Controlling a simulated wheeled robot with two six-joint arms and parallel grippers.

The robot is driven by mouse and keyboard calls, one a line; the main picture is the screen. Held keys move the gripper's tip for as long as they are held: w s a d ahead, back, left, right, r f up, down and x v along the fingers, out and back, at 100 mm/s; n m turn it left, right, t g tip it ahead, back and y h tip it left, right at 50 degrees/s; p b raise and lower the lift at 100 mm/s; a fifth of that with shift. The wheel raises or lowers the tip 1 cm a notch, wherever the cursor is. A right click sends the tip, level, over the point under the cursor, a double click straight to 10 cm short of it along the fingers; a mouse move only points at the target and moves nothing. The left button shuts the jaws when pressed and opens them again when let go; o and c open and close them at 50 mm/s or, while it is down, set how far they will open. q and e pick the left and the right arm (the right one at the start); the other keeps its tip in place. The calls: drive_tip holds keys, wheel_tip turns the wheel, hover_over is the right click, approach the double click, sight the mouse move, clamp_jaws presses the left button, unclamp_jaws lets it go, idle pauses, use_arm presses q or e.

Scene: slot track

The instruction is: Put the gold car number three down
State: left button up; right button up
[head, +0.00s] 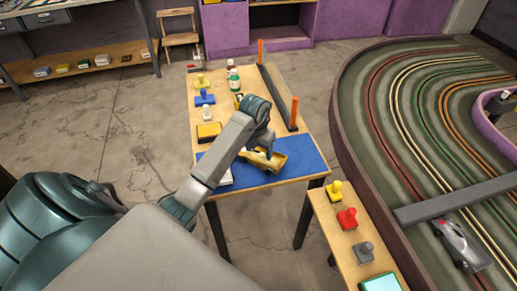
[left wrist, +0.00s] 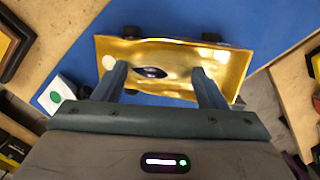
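The gold car (head: 265,160) sits over the blue mat (head: 305,160) at the near end of the narrow workbench. In the left wrist view the gold car (left wrist: 175,52) lies lengthwise across the picture, with dark wheels and a dark cockpit. Its number cannot be read. My left gripper (head: 262,147) is just above the car. In the left wrist view the left gripper (left wrist: 158,70) has its two fingers wide apart, over the car's body, with the car reaching past both. My right gripper is not in view.
A white box with a green dot (left wrist: 56,97) lies beside the car. A button shelf (head: 350,243) and the slot track (head: 375,130) with a grey car (head: 461,246) are right.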

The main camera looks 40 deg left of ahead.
sight(257, 153)
use_arm(q)
drive_tip(key=shift+r, duration=0.5)
drive_tip(key=r, duration=0.5)
drive_tip(key=shift+s+r, duration=0.3)
drive_tip(key=shift+r, duration=0.05)
drive_tip(key=r+p, duration=0.3)
drive_tip(key=p, duration=0.1)
drive_tip(key=r+p, duration=0.2)
drive_tip(key=shift+s+d+r, duration=0.1)
drive_tip(key=shift+s+r, duration=0.2)
drive_tip(key=shift+s, duration=0.1)
